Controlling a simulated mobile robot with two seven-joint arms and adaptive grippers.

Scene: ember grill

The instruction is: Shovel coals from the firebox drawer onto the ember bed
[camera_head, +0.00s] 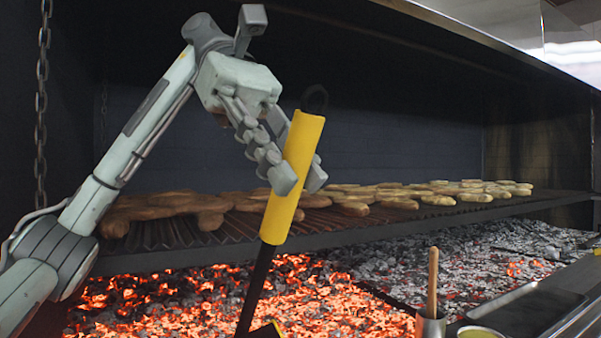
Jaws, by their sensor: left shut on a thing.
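My left gripper (298,180) is shut on the yellow handle (300,145) of a shovel. The handle is tilted, its top leaning right, with a dark hanging loop at the upper end. A black shaft (255,290) runs down from it toward the bottom edge. A small yellow and black part shows at the bottom edge; most of the shovel's lower end is out of view. Glowing orange coals (330,305) lie behind the shaft, below the grill. Greyer, ashy coals (480,255) spread to the right. I cannot tell the firebox drawer apart. My right gripper is not in view.
A grill grate (175,236) with many long sausages or breads (400,203) crosses the scene behind the shovel. A chain (42,100) hangs at the left. A metal cup (431,325) with a wooden handle, a bowl (481,333) and a tray (502,301) stand at the lower right.

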